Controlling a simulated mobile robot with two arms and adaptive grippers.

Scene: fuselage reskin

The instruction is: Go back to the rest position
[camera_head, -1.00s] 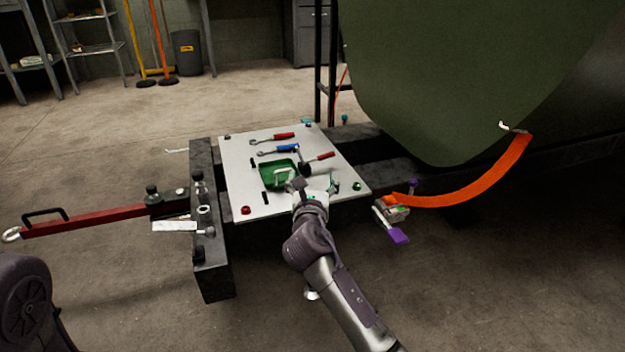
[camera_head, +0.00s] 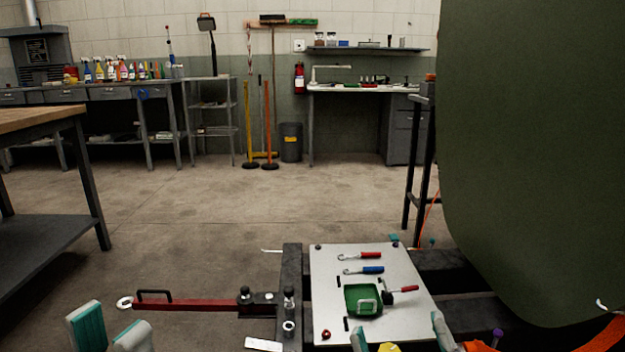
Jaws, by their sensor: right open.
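My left gripper (camera_head: 109,331) shows at the bottom left edge, its two pale teal fingertips apart with nothing seen between them. My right gripper (camera_head: 400,337) shows at the bottom edge, fingertips spread wide, in front of the near edge of the white panel (camera_head: 412,290). A yellow bit (camera_head: 390,347) shows low between its fingers; I cannot tell what it is. On the panel lie a green tray (camera_head: 350,298) with a light handle-shaped piece, a red-handled tool (camera_head: 366,256), a blue-handled tool (camera_head: 371,269) and another red-handled tool (camera_head: 405,289).
A red tow bar (camera_head: 200,304) extends left from the dark frame (camera_head: 292,262). The large green fuselage skin (camera_head: 530,150) fills the right, with an orange strap (camera_head: 606,338) below. A workbench (camera_head: 45,118) stands at left. The middle floor is open.

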